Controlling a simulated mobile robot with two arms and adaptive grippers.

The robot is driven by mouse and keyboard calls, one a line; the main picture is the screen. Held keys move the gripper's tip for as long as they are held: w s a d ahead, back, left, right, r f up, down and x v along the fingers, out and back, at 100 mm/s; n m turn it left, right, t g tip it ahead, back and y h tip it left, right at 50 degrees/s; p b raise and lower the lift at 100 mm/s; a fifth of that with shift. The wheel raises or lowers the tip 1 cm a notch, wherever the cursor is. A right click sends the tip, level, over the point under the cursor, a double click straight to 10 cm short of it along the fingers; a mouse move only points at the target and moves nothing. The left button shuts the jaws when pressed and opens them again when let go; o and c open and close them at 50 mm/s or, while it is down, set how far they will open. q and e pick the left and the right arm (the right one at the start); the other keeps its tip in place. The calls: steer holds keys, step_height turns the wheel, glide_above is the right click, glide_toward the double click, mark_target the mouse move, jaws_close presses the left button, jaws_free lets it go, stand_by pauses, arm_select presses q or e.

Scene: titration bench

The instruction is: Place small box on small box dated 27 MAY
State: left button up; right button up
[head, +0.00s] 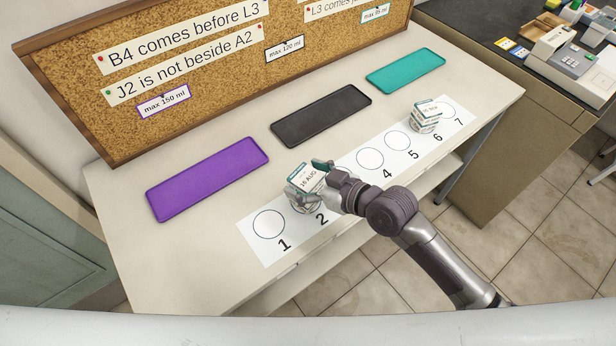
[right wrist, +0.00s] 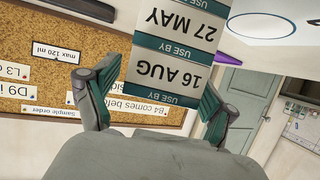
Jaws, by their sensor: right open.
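A small white box with teal bands, dated 16 AUG (right wrist: 172,72), sits on top of a like box dated 27 MAY (right wrist: 182,27); the right wrist view shows them upside down. In the head view the stack stands at circle 2, with the 16 AUG box (head: 309,184) uppermost and the lower box mostly hidden. My right gripper (head: 310,180) is open at the top box, with one finger on each side of it. In the right wrist view gaps show between the fingers and the box. My left gripper is not in view.
The numbered white strip (head: 345,187) runs along the table's front. Another stack of small boxes (head: 426,112) stands near circle 6. Purple (head: 207,178), black (head: 321,115) and teal (head: 405,69) trays lie empty behind. A corkboard (head: 205,65) with notes stands at the back.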

steer(key=shift+r, duration=0.25)
steer(key=b+v, duration=0.1)
steer(key=v, duration=1.1)
steer(key=shift+f, duration=0.15)
